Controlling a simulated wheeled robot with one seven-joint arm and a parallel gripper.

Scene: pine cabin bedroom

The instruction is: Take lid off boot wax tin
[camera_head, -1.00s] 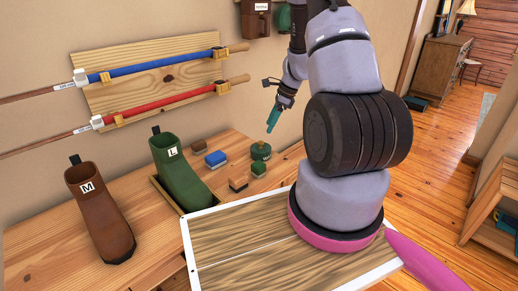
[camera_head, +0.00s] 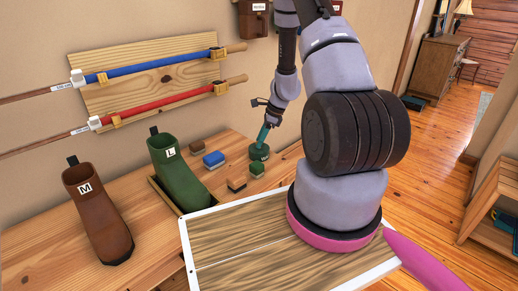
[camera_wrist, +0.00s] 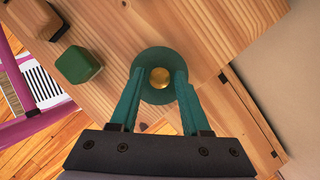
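The boot wax tin (camera_head: 259,153) is a small round dark green tin on the wooden bench, near the wall. In the wrist view I look down on its green lid (camera_wrist: 158,94), which has a round brass-coloured knob (camera_wrist: 160,78) in the middle. The lid appears to be on the tin. My gripper (camera_wrist: 158,72) is open, with one teal finger on each side of the knob and a gap on both sides. In the head view my gripper (camera_head: 263,137) points down at the tin's top. I cannot tell whether the fingertips touch the lid.
A green boot (camera_head: 180,172) and a brown boot (camera_head: 98,213) stand farther left. The wall (camera_wrist: 290,70) is close to the tin.

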